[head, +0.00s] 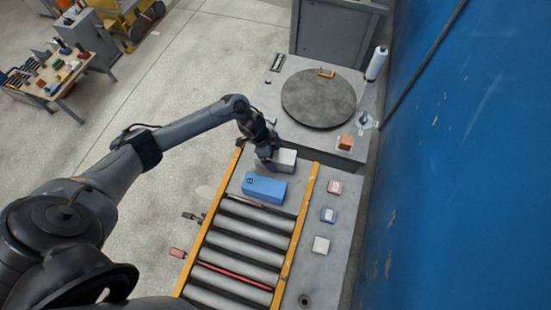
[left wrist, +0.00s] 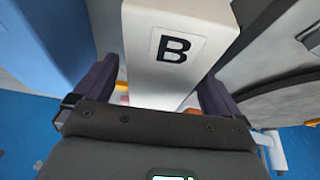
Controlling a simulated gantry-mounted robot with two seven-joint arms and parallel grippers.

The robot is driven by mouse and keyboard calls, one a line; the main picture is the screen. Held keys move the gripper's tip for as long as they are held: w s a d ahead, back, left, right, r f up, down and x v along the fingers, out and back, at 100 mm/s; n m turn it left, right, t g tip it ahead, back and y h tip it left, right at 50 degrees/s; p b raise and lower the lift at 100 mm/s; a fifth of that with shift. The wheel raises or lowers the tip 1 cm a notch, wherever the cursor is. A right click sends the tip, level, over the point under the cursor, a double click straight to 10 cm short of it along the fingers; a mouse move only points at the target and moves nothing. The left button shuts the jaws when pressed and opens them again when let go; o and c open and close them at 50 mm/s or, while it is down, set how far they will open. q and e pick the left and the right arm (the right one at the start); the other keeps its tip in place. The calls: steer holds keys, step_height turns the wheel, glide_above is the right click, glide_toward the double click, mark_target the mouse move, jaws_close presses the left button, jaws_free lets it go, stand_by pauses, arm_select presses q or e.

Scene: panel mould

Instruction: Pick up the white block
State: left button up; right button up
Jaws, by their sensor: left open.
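The white block (head: 285,160) lies on the grey surface at the far end of the roller conveyor, just beyond a blue block (head: 264,188). My left gripper (head: 267,159) is down at the white block's left end and covers part of it. In the left wrist view the white block (left wrist: 178,75) shows a black letter B on its face. The two dark fingers of my open left gripper (left wrist: 157,93) stand on either side of it. Contact between fingers and block cannot be told. My right gripper is not in view.
Orange rails (head: 296,235) flank the rollers. Small red, blue and white pieces lie on the ledge to the right. A round dark turntable (head: 318,98) and an orange-brown block (head: 345,142) stand beyond. A blue wall (head: 470,160) closes the right side.

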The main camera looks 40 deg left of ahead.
arm_select(q)
steer(key=shift+f, duration=0.2)
steer(key=shift+c, duration=0.5)
steer(key=c, duration=1.4)
steer(key=shift+r, duration=0.1)
steer(key=shift+c, duration=0.3)
